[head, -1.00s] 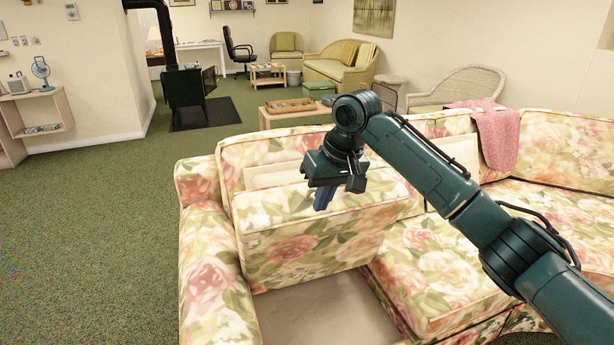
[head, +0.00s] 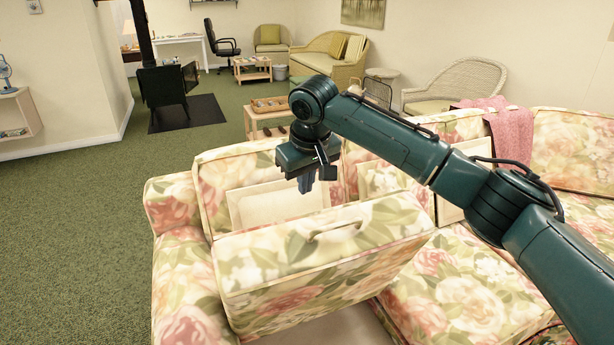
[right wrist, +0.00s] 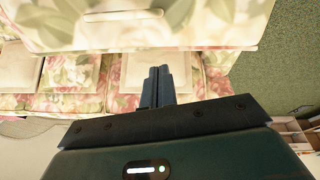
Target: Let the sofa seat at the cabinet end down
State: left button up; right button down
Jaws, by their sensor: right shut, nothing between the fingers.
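The floral sofa seat (head: 300,278) at the sofa's left end is raised and tilted, with its front part up off the base. A pale strap handle (head: 336,229) lies on its upper face. The seat also fills the top of the right wrist view (right wrist: 200,25), with the handle (right wrist: 122,15) on it. My right gripper (head: 306,186) is shut and empty, just above and behind the seat's upper edge, in front of the backrest. Its fingers point at the seat in the right wrist view (right wrist: 158,75); I cannot tell whether they touch it. My left gripper is out of view.
The backrest (head: 222,172) has pale panels (head: 280,205) behind the seat. The left armrest (head: 180,270) flanks it. The neighbouring seat (head: 470,285) lies flat. A pink cloth (head: 512,135) hangs over the backrest. Open carpet (head: 70,240) lies left of the sofa.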

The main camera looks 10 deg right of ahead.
send_over(314, 218)
jog(key=s+a, duration=0.2)
jog(key=a, duration=0.1)
jog(key=f, duration=0.6)
jog(key=shift+s+d, duration=0.1)
jog(key=shift+s, duration=0.1)
jog(key=shift+s+d+f, duration=0.3)
jog(key=shift+s, duration=0.3)
jog(key=shift+s+d+f, duration=0.3)
jog(key=shift+s, duration=0.3)
jog(key=shift+s+d+f, duration=0.1)
jog(key=shift+s+f, duration=0.2)
jog(key=shift+s, duration=0.05)
jog(key=shift+s+f, duration=0.1)
